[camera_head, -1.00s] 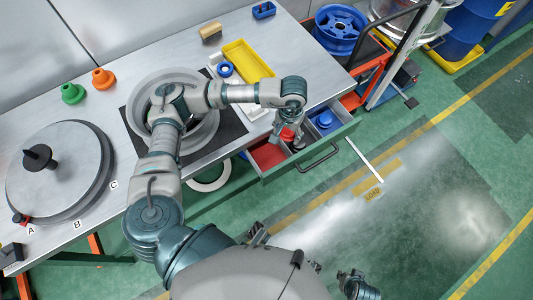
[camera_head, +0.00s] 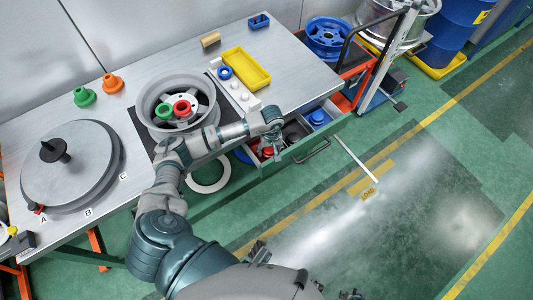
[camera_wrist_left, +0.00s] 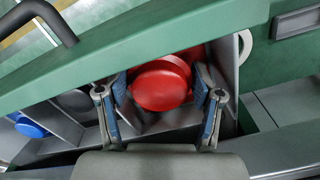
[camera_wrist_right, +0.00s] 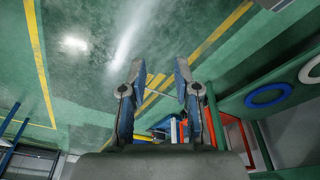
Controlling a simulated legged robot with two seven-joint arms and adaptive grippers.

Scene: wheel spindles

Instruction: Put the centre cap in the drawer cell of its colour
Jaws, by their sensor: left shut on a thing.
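The red centre cap (camera_wrist_left: 162,85) is between the fingers of my left gripper (camera_wrist_left: 160,92), which is shut on it. In the head view the cap (camera_head: 268,152) shows below the gripper (camera_head: 270,143), at the left red-floored cell of the open drawer (camera_head: 305,152). The wrist view shows it low between the cell's walls; whether it touches the floor cannot be told. A blue cap (camera_head: 318,117) sits in the right cell, and a dark cap (camera_wrist_left: 78,101) shows in the middle cell. My right gripper (camera_wrist_right: 160,65) is open and empty above the floor.
A wheel rim (camera_head: 160,100) with a green and a red ring stands on the bench. A yellow tray (camera_head: 246,68) and white fixture (camera_head: 240,97) lie behind the drawer. A round grey plate (camera_head: 85,165) is at left. The drawer handle (camera_head: 313,152) juts out front.

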